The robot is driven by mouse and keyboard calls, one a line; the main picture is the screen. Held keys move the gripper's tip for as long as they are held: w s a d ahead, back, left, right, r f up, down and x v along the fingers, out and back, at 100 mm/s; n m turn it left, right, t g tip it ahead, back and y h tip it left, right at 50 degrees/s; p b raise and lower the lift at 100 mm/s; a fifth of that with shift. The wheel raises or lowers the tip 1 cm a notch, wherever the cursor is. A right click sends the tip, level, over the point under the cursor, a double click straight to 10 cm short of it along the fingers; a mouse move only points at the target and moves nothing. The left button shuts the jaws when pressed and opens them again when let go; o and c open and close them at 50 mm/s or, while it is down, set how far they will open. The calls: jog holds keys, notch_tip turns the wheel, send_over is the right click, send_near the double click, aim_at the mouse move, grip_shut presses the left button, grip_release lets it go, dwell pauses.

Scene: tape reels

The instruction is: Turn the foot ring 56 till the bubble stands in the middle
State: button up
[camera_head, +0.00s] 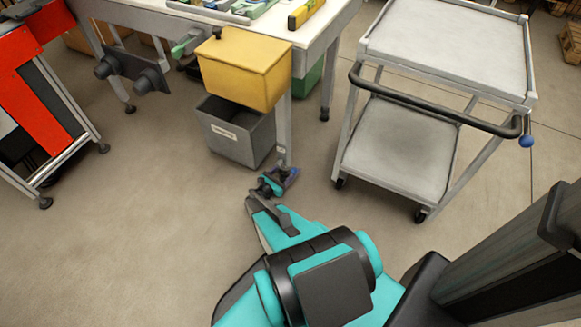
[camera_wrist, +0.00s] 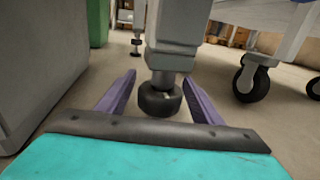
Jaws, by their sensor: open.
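The foot ring (camera_wrist: 157,101) is a dark, thick ring at the bottom of a grey table leg (camera_wrist: 166,40), just above the floor. My gripper (camera_wrist: 160,80) is open, with one purple finger on each side of the ring and a visible gap to both. In the head view my gripper (camera_head: 277,181) is low at the foot of the near table leg, and it hides the ring there. A yellow spirit level (camera_head: 305,14) lies on the table top (camera_head: 328,22) near its edge; its bubble is too small to make out. No number on the ring is legible.
A grey bin (camera_head: 236,133) stands left of the leg, under a yellow box (camera_head: 245,68). A grey cart (camera_head: 399,143) on castors stands to the right. A red-sided rack (camera_head: 22,47) is at far left. The floor between rack and bin is clear.

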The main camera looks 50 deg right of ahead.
jog(key=shift+d, duration=0.45)
jog(key=c, duration=1.1)
jog(key=shift+o, duration=0.2)
